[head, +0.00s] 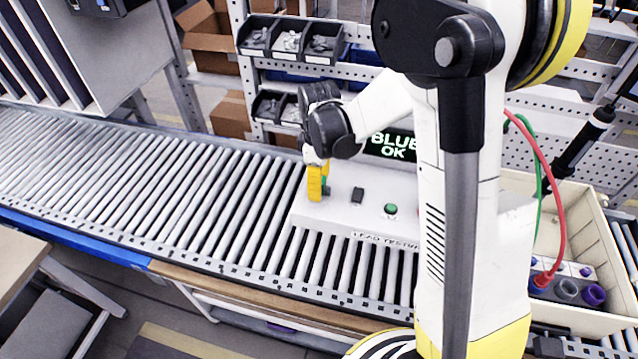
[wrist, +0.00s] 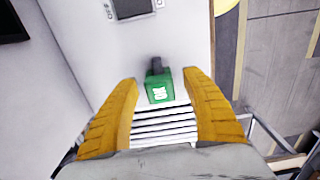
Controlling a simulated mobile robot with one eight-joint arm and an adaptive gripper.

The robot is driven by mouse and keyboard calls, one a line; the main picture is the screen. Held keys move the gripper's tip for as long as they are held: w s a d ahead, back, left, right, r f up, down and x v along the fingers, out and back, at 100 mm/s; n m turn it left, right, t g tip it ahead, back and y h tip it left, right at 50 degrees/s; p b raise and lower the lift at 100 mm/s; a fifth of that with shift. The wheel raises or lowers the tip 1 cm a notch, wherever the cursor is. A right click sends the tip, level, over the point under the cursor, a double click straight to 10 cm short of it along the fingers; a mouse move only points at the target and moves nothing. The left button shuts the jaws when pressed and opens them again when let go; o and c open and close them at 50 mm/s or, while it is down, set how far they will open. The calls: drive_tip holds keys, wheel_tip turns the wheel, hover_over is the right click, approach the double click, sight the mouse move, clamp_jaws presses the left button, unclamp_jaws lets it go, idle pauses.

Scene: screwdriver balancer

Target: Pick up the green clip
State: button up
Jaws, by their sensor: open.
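The green clip (wrist: 160,90) is a small green block with a white mark and a dark top piece, seen in the wrist view between my two yellow fingertips. My gripper (wrist: 162,82) is open, with a finger on each side of the clip; I cannot tell whether either touches it. In the head view my gripper (head: 316,184) points down at the left end of the white tester box (head: 330,214). There, only a sliver of green (head: 325,181) shows beside the yellow finger; the rest is hidden.
The tester stands on a roller conveyor (head: 170,190) and has a dark switch (head: 357,195), a green button (head: 391,209) and a screen reading "BLUE OK" (head: 392,147). A cream bin (head: 600,215) at right holds parts with red and green cables. Small bins (head: 290,42) sit behind.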

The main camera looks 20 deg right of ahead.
drive_tip(key=c, duration=1.1)
drive_tip(key=shift+o, duration=0.2)
drive_tip(key=shift+r, duration=0.1)
